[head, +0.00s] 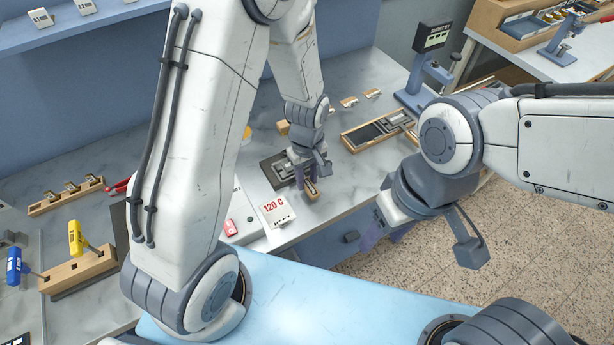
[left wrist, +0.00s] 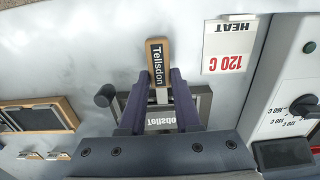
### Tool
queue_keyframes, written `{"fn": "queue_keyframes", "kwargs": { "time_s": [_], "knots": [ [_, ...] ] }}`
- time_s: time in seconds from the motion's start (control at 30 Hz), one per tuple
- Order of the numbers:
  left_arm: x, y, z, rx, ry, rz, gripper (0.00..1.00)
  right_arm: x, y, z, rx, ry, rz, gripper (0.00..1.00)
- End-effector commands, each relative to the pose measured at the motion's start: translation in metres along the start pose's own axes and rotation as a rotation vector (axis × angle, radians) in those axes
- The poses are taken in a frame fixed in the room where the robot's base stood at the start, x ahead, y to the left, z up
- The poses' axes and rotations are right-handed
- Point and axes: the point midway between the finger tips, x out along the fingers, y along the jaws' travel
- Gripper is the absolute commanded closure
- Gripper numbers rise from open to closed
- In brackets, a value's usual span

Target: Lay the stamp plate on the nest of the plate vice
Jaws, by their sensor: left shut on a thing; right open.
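The stamp plate, with a wooden grip marked "Tellsdon", shows in the left wrist view (left wrist: 157,55) and the head view (head: 312,193). My left gripper (head: 309,182) is shut on it; its purple fingers also show in the left wrist view (left wrist: 160,85). The grey plate vice (head: 272,168) lies on the bench, beneath and beside the left gripper. In the left wrist view the vice (left wrist: 205,103) is partly hidden by the fingers. I cannot tell whether the plate touches its nest. My right gripper (head: 383,228) is open and empty, off the bench's front edge.
A white "120 C" heat card (head: 278,209) lies close to the left gripper. A wooden tray (head: 365,137) with dark plates lies to the right, beside a blue-grey stand (head: 425,85). A wooden rack (head: 80,270) with tools is at the left. The bench between vice and tray is mostly clear.

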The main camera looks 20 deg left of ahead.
Motion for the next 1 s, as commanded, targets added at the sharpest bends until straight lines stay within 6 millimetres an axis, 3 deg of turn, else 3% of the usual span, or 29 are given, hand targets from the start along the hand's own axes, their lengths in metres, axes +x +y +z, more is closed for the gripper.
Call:
{"fn": "queue_keyframes", "kwargs": {
  "time_s": [0.17,0.2,0.27,0.67,1.0],
  "knots": [
    [-0.001,0.001,0.000,0.000,0.001,0.001,1.00,-0.001,0.000,0.000,0.000,0.000,0.000,0.46],
    [-0.001,0.001,0.000,0.000,0.001,0.001,0.56,-0.001,0.000,0.000,0.000,0.000,0.000,0.46],
    [-0.001,0.000,0.000,0.000,0.001,0.001,0.34,-0.001,0.000,0.000,0.000,0.000,0.000,0.46],
    [-0.005,0.000,0.000,0.000,0.001,0.001,0.33,0.000,0.000,0.000,0.000,0.000,0.000,0.46],
    [-0.066,0.002,-0.001,0.000,0.004,0.007,0.33,0.006,0.000,0.000,0.000,0.000,0.000,0.46]
  ]
}}
